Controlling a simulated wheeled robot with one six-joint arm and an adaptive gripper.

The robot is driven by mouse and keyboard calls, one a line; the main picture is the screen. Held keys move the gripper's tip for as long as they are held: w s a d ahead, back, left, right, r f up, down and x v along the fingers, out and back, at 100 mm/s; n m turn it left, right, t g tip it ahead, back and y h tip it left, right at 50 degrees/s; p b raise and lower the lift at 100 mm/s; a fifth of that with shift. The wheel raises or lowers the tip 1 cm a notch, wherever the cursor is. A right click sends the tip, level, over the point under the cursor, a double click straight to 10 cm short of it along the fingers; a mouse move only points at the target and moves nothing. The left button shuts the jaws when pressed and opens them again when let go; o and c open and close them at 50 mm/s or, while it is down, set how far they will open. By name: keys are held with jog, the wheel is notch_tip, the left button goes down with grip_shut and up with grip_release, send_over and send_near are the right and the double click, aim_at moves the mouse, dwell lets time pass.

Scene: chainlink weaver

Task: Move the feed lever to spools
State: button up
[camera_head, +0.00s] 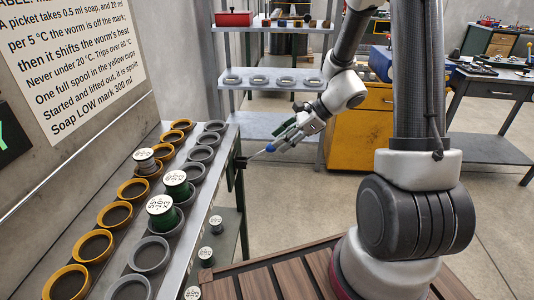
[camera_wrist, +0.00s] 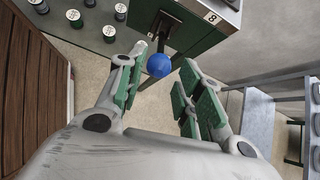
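The feed lever shows in the wrist view as a dark arm with a blue ball knob (camera_wrist: 158,65), at the end of a green-sided bench. In the head view its knob (camera_head: 271,148) sits at the tip of a thin rod beside the bench's right end. My gripper (camera_head: 284,140) is at the knob, reaching in from the upper right. In the wrist view my gripper (camera_wrist: 162,60) is open, with the green-padded fingers apart on either side of the knob. I see clear gaps there and cannot tell any contact. No lever position label is readable.
The bench top (camera_head: 118,262) holds rows of yellow and grey cups, with a few green and grey spools standing in them. More spools (camera_head: 216,225) stand on a lower shelf. A grey rack (camera_head: 262,122) stands behind. A slatted wooden deck (camera_head: 285,280) lies near my base.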

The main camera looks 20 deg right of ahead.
aim_at(265, 151)
jog(key=x, duration=0.7)
jog(key=shift+w+a+f, duration=0.1)
jog(key=shift+a+f, duration=0.15)
jog(key=shift+f, duration=0.05)
grip_shut()
jog(key=shift+w, duration=0.1)
